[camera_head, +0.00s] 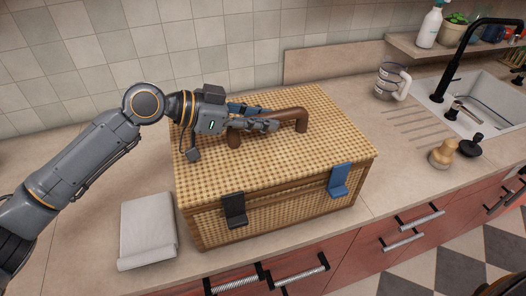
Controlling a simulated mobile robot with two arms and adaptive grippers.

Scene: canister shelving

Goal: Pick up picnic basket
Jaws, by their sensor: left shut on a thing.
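The picnic basket (318,155) is a woven tan box with a wooden frame, a closed lid and two front latches, one black and one blue. It sits on the countertop in the middle of the head view. Its brown handle (296,115) stands up from the lid. My left gripper (270,124) reaches in from the left, low over the lid, with its fingers closed around the handle. The fingers hide part of the handle. My right gripper is not in view.
A folded grey cloth-like item (147,230) lies left of the basket. A striped mug (391,82), a wooden-topped brush (442,154) and a sink (485,100) with a black faucet are at the right. The tiled wall is behind. Drawers with handles are below the counter.

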